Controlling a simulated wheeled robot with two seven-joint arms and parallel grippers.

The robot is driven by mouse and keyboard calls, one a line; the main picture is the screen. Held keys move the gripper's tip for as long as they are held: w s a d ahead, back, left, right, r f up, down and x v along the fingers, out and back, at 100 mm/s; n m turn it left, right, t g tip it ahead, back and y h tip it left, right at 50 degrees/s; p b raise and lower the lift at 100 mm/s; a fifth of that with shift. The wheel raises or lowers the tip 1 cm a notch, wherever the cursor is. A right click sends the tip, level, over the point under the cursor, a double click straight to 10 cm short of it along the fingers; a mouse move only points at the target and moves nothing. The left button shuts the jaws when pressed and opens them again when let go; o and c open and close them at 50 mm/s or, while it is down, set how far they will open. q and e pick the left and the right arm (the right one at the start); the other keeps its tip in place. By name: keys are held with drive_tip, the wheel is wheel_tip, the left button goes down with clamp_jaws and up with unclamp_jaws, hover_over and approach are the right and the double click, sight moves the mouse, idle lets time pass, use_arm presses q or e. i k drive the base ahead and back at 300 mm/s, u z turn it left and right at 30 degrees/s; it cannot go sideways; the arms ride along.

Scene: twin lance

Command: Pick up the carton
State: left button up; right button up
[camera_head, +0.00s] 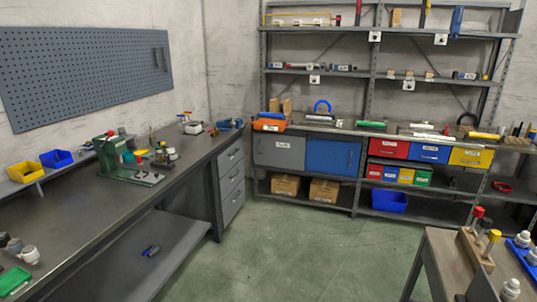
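Two brown cardboard cartons sit side by side on the bottom shelf of the rack at the back. The left carton (285,185) is under the grey cabinet door, and the right carton (323,191) is under the blue door. Each seems to have a pale label on its front. Smaller brown boxes (281,106) stand on the shelf higher up at the left; I cannot tell whether they are cartons. Neither of my grippers is in view.
A long dark workbench (90,225) with a green machine (115,155) runs along the left. A small table (440,260) with a wooden block stands at the lower right. A blue bin (389,201) is right of the cartons. Green floor (290,250) between is clear.

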sight(274, 106)
drive_tip(key=i, duration=4.25)
drive_tip(key=z, duration=0.1)
